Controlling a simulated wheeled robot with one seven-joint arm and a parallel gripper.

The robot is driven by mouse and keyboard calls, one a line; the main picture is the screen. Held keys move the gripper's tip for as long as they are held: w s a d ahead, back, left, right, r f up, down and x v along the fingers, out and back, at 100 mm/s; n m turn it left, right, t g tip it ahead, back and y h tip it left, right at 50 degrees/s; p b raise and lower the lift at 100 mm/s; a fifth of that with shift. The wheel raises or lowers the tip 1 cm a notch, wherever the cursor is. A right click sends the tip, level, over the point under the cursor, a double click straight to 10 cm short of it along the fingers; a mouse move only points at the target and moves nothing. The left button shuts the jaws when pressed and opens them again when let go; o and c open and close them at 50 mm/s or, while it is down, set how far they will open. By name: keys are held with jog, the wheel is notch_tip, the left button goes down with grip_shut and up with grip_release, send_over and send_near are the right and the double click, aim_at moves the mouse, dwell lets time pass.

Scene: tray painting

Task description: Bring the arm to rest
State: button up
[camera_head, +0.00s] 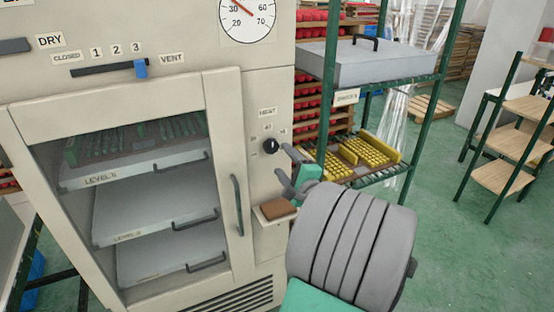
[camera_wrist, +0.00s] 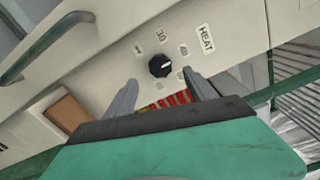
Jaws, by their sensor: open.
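My gripper (camera_head: 286,168) is in front of the oven's right-hand panel, close to the black HEAT knob (camera_head: 270,146). In the wrist view, my gripper (camera_wrist: 160,90) has its two grey fingers spread apart with nothing between them. The knob (camera_wrist: 160,66) shows beyond the fingertips and looks apart from them. My arm, with grey ribbed and green parts, comes up from the lower right in the head view.
The cream oven (camera_head: 262,88) has a closed glass door with a handle (camera_head: 237,205); trays sit inside. A blue vent slider (camera_head: 140,68) is above. A green rack (camera_head: 326,95) with a grey tray (camera_head: 365,62) stands right. Green floor (camera_head: 450,240) is open at right.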

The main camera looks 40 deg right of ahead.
jog(key=s+a+f+n+g+y, duration=0.25)
jog(key=f+n, duration=0.25)
jog(key=f, duration=0.3)
jog(key=s+a+f+n+g+y, duration=0.2)
jog(key=a+f+n+g, duration=0.15)
jog(key=f, duration=0.45)
jog(key=s+a+f+n+g+y, duration=0.15)
jog(key=s+f+g, duration=0.25)
jog(key=s, duration=0.4)
jog(key=s+a+f+n+g, duration=0.3)
jog(key=s+f+g, duration=0.15)
jog(key=s, duration=0.25)
jog(key=w+a+r+n, duration=0.3)
jog(key=a+r, duration=0.1)
jog(key=a, duration=0.3)
jog(key=w+a+r+n, duration=0.3)
jog(key=a+r+n, duration=0.1)
jog(key=a, duration=0.4)
jog(key=w+a+r+n+h, duration=0.1)
jog(key=w+a+r+n, duration=0.2)
jog(key=a, duration=0.5)
notch_tip(320, 180, up, 3)
jog(key=shift+a+f+n, duration=0.2)
jog(key=shift+n, duration=0.5)
